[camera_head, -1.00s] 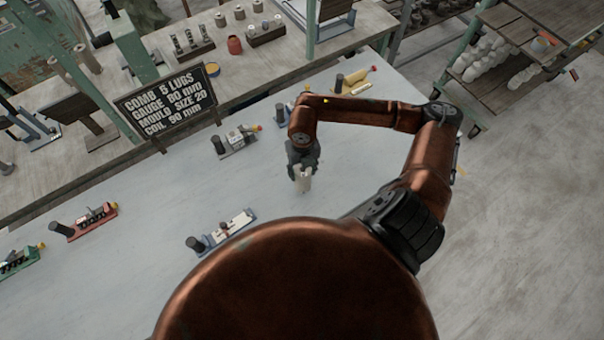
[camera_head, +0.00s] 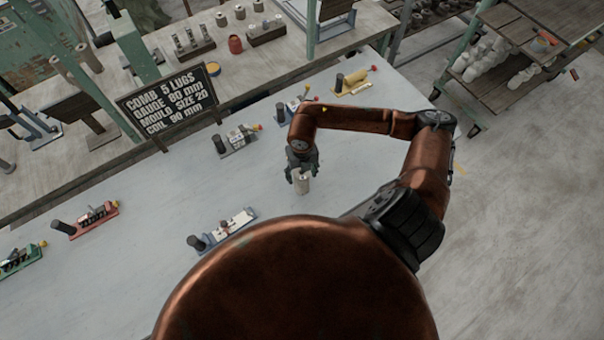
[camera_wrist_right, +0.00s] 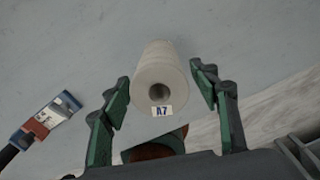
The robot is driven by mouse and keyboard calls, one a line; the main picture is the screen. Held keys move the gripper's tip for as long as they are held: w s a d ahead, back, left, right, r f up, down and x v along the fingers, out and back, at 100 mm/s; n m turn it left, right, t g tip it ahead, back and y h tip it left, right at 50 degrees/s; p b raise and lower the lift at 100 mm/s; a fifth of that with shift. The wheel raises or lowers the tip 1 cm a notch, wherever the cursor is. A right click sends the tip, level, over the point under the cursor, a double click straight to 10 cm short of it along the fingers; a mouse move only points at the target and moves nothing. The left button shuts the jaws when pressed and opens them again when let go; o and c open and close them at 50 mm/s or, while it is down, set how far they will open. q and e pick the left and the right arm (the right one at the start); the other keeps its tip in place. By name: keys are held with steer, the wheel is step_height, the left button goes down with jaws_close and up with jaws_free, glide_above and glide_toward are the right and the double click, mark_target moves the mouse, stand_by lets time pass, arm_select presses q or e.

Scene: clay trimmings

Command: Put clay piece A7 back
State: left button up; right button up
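Clay piece A7 (camera_head: 301,185) is a pale hollow cylinder on the light table top (camera_head: 345,200). In the right wrist view the clay piece (camera_wrist_right: 160,72) shows its round end with a hole and a label reading A7. My right gripper (camera_head: 302,172) is over it, and in the right wrist view the gripper (camera_wrist_right: 160,95) has its green fingers spread, one on each side of the piece, with a visible gap on both sides. My left gripper is not in view.
Several small fixtures with dark posts stand on the table, among them a white-topped one (camera_head: 232,226), a red one (camera_head: 93,218) and a yellow one (camera_head: 355,82). A black sign (camera_head: 168,103) stands at the back left. The table around the clay piece is clear.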

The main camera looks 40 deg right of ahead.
steer(key=shift+o, duration=0.3)
steer(key=shift+r, duration=0.1)
steer(key=shift+r, duration=0.2)
step_height(320, 180, up, 12)
steer(key=b, duration=0.1)
steer(key=shift+f, duration=0.15)
stand_by(0.5)
